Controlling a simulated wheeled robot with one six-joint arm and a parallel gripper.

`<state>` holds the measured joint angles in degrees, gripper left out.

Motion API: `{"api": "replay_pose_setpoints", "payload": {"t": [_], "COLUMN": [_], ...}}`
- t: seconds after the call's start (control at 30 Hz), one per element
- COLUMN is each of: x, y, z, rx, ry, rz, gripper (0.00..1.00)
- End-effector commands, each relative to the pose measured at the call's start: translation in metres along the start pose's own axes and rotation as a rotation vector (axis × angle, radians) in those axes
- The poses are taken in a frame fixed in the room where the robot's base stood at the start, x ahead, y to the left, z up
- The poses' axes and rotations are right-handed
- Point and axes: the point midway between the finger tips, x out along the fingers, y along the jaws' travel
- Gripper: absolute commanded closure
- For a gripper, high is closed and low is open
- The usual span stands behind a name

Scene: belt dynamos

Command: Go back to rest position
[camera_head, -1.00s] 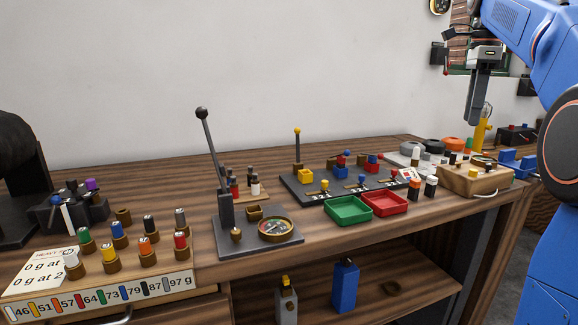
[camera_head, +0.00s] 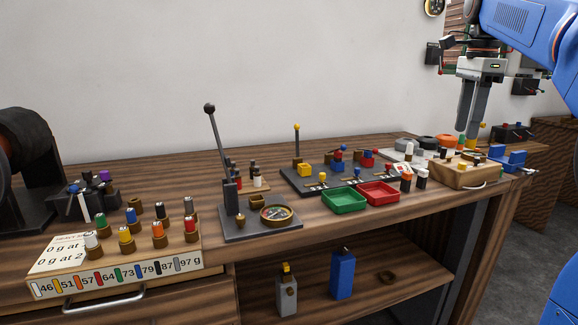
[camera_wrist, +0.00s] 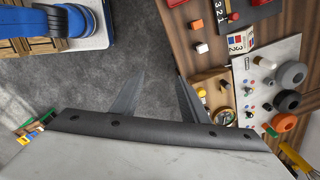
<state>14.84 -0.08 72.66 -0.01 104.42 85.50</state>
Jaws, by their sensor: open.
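My gripper (camera_head: 467,125) is at the upper right of the head view, pointing down above the right end of the workbench (camera_head: 205,222). Its two dark fingers also show in the wrist view (camera_wrist: 155,98), spread apart with only grey floor visible between them. Nothing is held. In the head view the fingers overlap the area behind a wooden box (camera_head: 464,175) with small knobs. In the wrist view that box (camera_wrist: 210,112) lies beside the right finger. Whether a finger touches anything is not clear, but no contact shows.
A lever stand (camera_head: 229,150), a green tray (camera_head: 343,200) and a red tray (camera_head: 378,193) stand along the bench. Colored weights sit in a labelled rack (camera_head: 120,270) at left. A blue block (camera_head: 342,275) is on the lower shelf. Grey floor (camera_wrist: 150,70) is open beside the bench.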

Motion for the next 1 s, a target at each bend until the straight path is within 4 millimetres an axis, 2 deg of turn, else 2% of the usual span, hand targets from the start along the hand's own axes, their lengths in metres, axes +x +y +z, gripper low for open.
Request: {"api": "replay_pose_setpoints", "payload": {"t": [0.17,0.47,0.77,1.0], "x": [0.017,0.076,0.156,0.233], "y": [0.027,0.099,0.177,0.240], "z": [0.015,0.045,0.066,0.076], "rx": [-0.161,-0.580,-1.007,-1.345], "ry": [0.003,0.029,0.085,0.150], "rz": [-0.033,-0.118,-0.202,-0.264], "gripper": [0.59,0.59,0.59,0.59]}}
